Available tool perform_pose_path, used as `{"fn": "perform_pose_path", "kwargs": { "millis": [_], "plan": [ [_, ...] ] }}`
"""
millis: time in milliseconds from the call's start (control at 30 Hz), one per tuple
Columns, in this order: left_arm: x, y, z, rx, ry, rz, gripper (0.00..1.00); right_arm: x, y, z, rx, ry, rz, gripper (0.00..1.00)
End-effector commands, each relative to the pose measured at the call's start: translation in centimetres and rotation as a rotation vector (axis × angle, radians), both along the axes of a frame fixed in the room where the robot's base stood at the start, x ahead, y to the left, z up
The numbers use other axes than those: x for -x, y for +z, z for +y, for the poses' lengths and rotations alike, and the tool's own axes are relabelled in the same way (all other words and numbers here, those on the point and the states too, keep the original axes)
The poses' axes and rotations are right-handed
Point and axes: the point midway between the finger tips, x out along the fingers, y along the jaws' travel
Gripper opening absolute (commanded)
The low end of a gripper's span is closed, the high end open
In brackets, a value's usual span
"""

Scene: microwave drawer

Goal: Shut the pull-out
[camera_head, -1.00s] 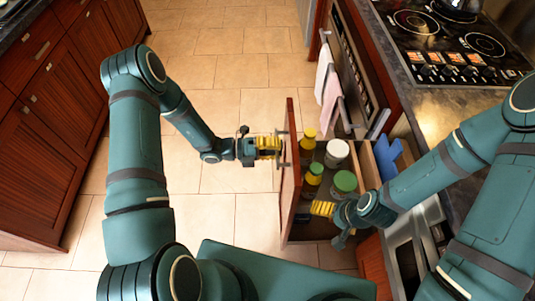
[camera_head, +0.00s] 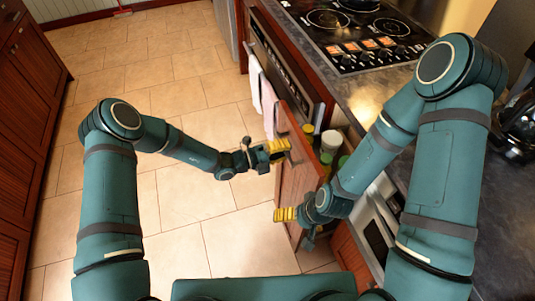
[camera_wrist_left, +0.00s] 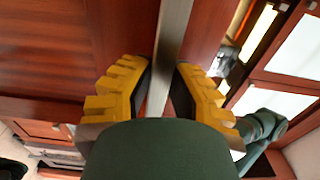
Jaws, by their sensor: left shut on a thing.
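The pull-out has a reddish wooden front panel (camera_head: 297,172) and stands out from the cabinet row below the counter. Behind the panel, a yellow-capped bottle (camera_head: 308,129) and a white-lidded jar (camera_head: 331,139) show, partly hidden by the panel and my right arm. My left gripper (camera_head: 279,149) is at the outer face of the panel. In the left wrist view, its yellow fingers (camera_wrist_left: 160,92) are shut on the metal bar handle (camera_wrist_left: 171,45), one on each side. My right gripper (camera_head: 285,214) is near the panel's lower part; its finger opening is unclear.
The oven with hanging towels (camera_head: 268,100) is beyond the pull-out. A black cooktop (camera_head: 355,30) and dark counter (camera_head: 372,97) lie above right. Wooden cabinets (camera_head: 25,110) line the left side. The tiled floor (camera_head: 150,90) between is clear.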

Motion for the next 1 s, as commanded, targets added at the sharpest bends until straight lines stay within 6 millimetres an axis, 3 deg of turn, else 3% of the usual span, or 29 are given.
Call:
{"fn": "perform_pose_path", "kwargs": {
  "millis": [200, 500, 800, 1000],
  "plan": [
    [-1.1, 0.0, -4.2, 0.004, -0.003, -0.002, 0.00, -0.1, -0.7, 0.0, 0.000, -0.001, -0.003, 1.00],
    [-2.5, 0.0, -8.9, 0.004, -0.001, -0.002, 0.00, -0.3, -1.6, 0.0, 0.001, -0.002, -0.008, 1.00],
    [-3.3, 0.1, -11.5, 0.002, 0.000, -0.002, 0.00, -0.4, -2.2, -0.1, 0.002, -0.003, -0.010, 1.00],
    [-3.5, 0.1, -12.0, 0.002, 0.000, -0.002, 0.00, -0.5, -2.3, -0.1, 0.003, -0.002, -0.011, 1.00]
  ]
}}
